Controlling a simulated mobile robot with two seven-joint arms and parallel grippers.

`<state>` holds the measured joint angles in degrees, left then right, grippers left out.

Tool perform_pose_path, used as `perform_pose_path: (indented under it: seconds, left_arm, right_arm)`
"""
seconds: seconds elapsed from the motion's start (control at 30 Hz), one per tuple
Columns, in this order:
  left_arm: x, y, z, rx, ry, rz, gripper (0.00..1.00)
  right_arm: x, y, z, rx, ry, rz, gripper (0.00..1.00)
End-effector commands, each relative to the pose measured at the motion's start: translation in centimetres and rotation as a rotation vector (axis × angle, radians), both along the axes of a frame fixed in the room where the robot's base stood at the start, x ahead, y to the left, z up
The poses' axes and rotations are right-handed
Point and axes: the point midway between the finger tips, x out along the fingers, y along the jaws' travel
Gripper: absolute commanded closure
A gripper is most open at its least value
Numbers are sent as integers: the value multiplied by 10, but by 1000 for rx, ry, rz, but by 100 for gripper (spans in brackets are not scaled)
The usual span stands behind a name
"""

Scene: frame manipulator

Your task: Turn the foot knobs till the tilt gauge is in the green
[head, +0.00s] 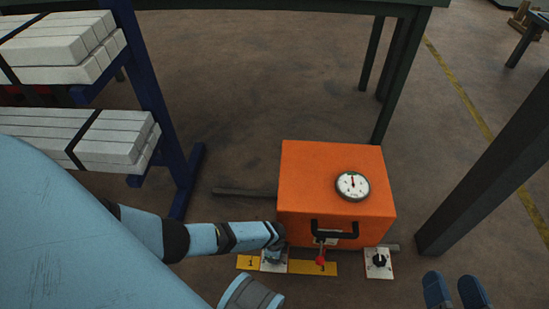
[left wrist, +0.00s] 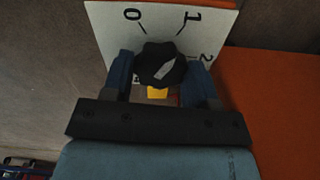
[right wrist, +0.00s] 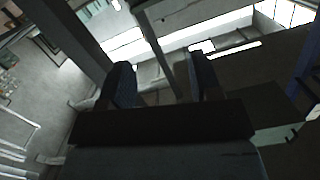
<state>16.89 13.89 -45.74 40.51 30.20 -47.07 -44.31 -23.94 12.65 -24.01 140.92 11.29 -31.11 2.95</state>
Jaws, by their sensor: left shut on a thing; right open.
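An orange box (head: 325,175) stands on the floor in the head view, with a round white tilt gauge (head: 352,186) on top. Its needle points roughly straight up; no green band can be made out. My left gripper (head: 275,250) is at the box's front left foot, its fingers on either side of a black knob (left wrist: 160,65) with a grey pointer mark. The knob sits before a white dial plate (left wrist: 105,30) marked 0, 1 and 2; the mark slants to the upper right. A second black knob (head: 379,260) is at the front right, untouched. My right gripper (head: 456,290) is open and empty.
A blue rack with white bars (head: 80,135) stands left. Dark table legs (head: 490,165) stand right and behind.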

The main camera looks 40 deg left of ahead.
Motion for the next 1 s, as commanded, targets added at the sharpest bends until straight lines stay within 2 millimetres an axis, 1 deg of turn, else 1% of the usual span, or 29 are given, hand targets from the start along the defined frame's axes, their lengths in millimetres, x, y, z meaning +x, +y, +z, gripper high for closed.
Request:
perform_pose_path:
  seconds: [0.13,0.17,0.2,0.23,0.27,0.53,0.63,0.77,0.9,1.0]
  left_arm:
    - [0,-1,0,-2,0,-1,70]
    - [0,-1,0,-2,0,-1,42]
    - [0,-1,0,-2,-1,-1,33]
    - [0,-1,0,-2,-1,-1,26]
    - [0,-1,0,-1,0,-2,21]
    - [0,0,1,-1,0,-2,21]
    - [0,0,9,-1,-2,-2,21]
    - [0,0,33,-1,-1,-2,21]
    - [0,0,67,-1,-1,-2,21]
    - [0,0,89,-2,-1,-3,21]
  right_arm:
    - [1,0,2,1,-4,0,42]
    - [1,0,2,1,-5,0,42]
    - [1,0,3,1,-8,0,42]
    - [2,0,3,2,-8,0,42]
    - [2,0,4,2,-10,1,42]
    - [4,0,7,2,-18,0,42]
    - [4,0,14,6,-28,-4,42]
    - [2,-1,34,46,-74,-28,42]
    - [2,-4,66,89,-156,-58,42]
    - [1,-6,85,116,-214,-76,42]
